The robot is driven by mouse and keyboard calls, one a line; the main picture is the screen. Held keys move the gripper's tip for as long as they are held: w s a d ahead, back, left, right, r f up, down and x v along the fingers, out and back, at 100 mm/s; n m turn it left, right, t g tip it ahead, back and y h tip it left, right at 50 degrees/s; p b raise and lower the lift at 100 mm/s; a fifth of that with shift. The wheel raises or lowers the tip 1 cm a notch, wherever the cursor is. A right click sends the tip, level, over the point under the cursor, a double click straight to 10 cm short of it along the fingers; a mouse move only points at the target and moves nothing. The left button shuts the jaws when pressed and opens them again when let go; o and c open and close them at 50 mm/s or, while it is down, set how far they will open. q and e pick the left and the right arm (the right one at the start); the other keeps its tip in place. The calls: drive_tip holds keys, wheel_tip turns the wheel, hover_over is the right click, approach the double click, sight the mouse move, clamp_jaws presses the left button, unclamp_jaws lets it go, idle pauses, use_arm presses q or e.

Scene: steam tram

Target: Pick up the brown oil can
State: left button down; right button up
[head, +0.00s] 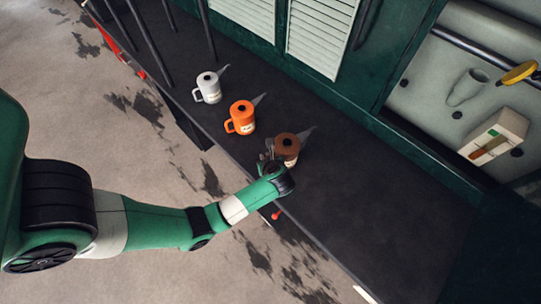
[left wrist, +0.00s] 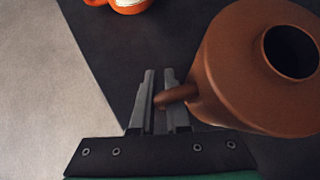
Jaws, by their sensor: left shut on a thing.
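The brown oil can (head: 287,145) stands on the dark running board (head: 340,205), the closest to my arm in a row of three cans. It fills the right of the left wrist view (left wrist: 235,70), with its dark round top opening showing. My left gripper (head: 268,163) is at the can's handle side. In the left wrist view its two fingers (left wrist: 160,95) are close together, shut on the brown handle. Whether the can's base touches the board cannot be told. My right gripper is not in view.
An orange can (head: 241,118) and a white can (head: 208,88) stand on the board further up left. The green tram wall with white louvres (head: 320,35) rises behind. A panel with a gauge box (head: 494,135) is at right. The board is clear toward the lower right.

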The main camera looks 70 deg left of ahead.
use_arm(q)
wheel_tip(320, 180, up, 3)
drive_tip(key=shift+w+p, duration=0.1)
drive_tip(key=shift+p, duration=0.35)
drive_tip(key=s+d+r+p, duration=0.6)
drive_tip(key=d+r, duration=0.3)
drive_tip(key=d, duration=0.2)
drive_tip(key=shift+s+d+r, duration=0.25)
drive_tip(key=shift+s+d, duration=0.1)
drive_tip(key=shift+s, duration=0.5)
drive_tip(key=shift+p, duration=0.3)
idle(0.5)
